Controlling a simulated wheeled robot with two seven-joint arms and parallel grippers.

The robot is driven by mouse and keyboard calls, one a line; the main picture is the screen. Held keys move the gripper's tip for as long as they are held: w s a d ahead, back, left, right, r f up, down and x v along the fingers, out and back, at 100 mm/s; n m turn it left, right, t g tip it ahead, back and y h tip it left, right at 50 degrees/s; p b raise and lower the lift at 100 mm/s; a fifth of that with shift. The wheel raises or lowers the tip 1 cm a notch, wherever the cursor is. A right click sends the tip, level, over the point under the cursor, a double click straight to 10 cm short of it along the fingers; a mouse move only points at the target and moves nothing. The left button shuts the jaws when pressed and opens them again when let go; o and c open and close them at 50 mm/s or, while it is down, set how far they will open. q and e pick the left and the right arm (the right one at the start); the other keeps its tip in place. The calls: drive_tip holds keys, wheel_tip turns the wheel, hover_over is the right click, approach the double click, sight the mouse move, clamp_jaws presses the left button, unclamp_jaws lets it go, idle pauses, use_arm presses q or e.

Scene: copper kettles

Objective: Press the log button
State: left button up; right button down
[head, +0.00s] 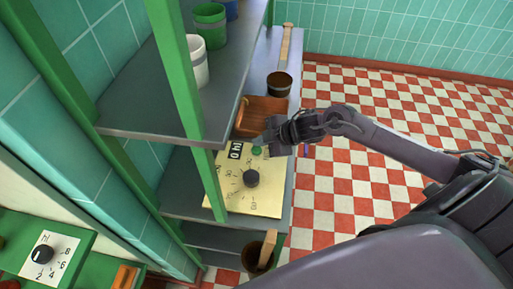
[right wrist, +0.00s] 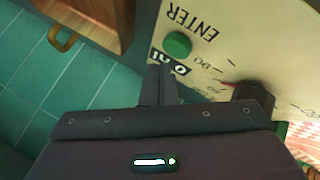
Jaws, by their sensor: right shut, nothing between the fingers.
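A cream panel (head: 238,200) on the shelf unit carries a green round button (head: 257,150), a small black-and-white display (head: 235,150) and a dark dial knob (head: 251,178). In the right wrist view the green button (right wrist: 178,45) sits beside the upside-down word ENTER, with the display (right wrist: 170,64) just below it. My right gripper (head: 270,147) is shut and empty, close to the button. Its fingertips (right wrist: 160,70) show just below and left of the button; I see no clear contact. My left gripper is not in view.
A wooden box (head: 262,116) and a brown pot (head: 279,84) stand behind the panel. A green upright (head: 183,75) and upper shelf (head: 150,105) stand left of it. Another dial panel (head: 48,256) is at lower left. Open checkered floor (head: 400,110) lies right.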

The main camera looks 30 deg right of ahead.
sight(260, 150)
drive_tip(key=shift+f, duration=0.1)
drive_tip(key=shift+f, duration=0.3)
drive_tip(key=shift+f+b, duration=0.5)
drive_tip(key=shift+f, duration=0.1)
idle(0.6)
drive_tip(key=shift+r, duration=0.1)
drive_tip(key=shift+r+p, duration=0.9)
drive_tip(key=shift+p, duration=0.05)
drive_tip(key=shift+r, duration=0.1)
wheel_tip(260, 150, up, 5)
drive_tip(key=p, duration=0.5)
